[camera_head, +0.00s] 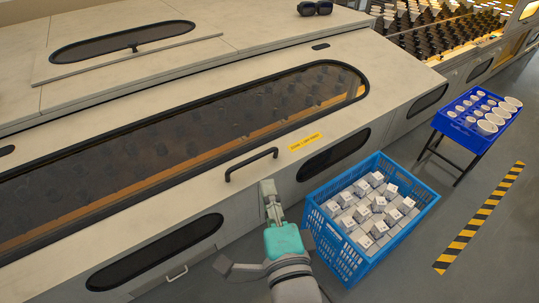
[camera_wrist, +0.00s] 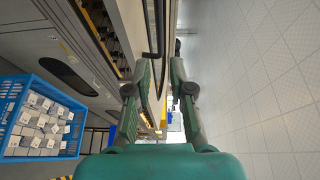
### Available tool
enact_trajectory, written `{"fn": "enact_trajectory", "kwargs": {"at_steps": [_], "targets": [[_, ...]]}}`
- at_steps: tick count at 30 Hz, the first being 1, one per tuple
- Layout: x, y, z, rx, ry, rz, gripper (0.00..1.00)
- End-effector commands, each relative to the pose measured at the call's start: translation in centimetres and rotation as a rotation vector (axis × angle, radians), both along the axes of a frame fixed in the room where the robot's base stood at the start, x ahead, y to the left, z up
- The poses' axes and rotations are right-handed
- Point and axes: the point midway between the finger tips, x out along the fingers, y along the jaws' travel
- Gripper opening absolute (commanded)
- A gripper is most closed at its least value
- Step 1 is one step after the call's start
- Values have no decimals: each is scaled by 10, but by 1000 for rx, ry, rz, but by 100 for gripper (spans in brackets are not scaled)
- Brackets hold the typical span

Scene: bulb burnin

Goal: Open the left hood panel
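A sloped pale hood panel (camera_head: 300,68) with a long dark window (camera_head: 190,130) lies shut on the machine. I take it to be the left hood panel. Its black bar handle (camera_head: 251,164) sits near the lower edge, left of a yellow label (camera_head: 305,141). My gripper (camera_head: 268,187) is just below the handle's right end in the head view. In the wrist view my gripper (camera_wrist: 159,90) has its two fingers spread, with nothing held between them. The black handle (camera_wrist: 158,35) shows beyond the fingertips, between them; contact cannot be told.
A blue crate (camera_head: 417,212) of white boxes stands on the floor right of my gripper; the crate is at left in the wrist view (camera_wrist: 40,68). A blue tray (camera_head: 447,124) on a stand is farther right. Open bulb racks (camera_head: 430,30) are at upper right.

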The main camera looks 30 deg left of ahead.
Motion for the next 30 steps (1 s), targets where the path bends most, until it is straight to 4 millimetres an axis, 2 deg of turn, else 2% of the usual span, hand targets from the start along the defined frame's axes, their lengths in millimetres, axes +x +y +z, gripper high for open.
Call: {"fn": "enact_trajectory", "kwargs": {"at_steps": [5,18,24,30], "targets": [[13,13,0,1,0,0,22],[63,63,-2,-1,-1,0,22],[74,73,-2,-1,0,0,22],[75,75,-3,-1,-1,0,22]]}}
